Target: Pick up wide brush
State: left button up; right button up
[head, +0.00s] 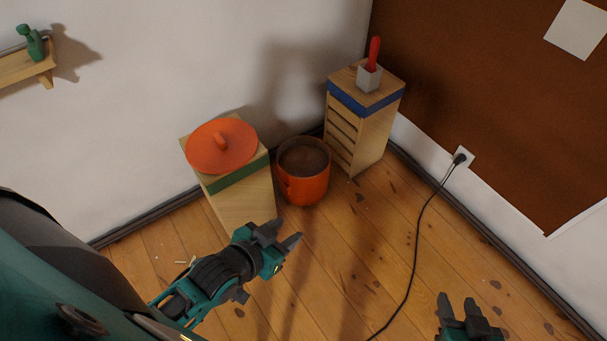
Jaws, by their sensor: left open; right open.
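A red handle (374,53), which may be the wide brush, stands upright in a small pale grey cup (369,77). Its lower end is hidden in the cup, so I see no bristles. The cup sits on a tall wooden stand (376,125) with a blue band and side slats, at the back near the corner. My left gripper (290,230) is open and empty, below and left of the stand, in front of the orange pot. My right gripper (457,298) is open and empty at the bottom right, far from the cup.
An orange pot (305,188) with dark contents stands between the blue-banded stand and a green-banded wooden stand (243,200) bearing an orange lid (213,155). A black cable (415,255) crosses the floor. A wall shelf (22,68) holds a green object (33,42).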

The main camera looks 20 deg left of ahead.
aim_at(371, 67)
jog(key=i, duration=2.25)
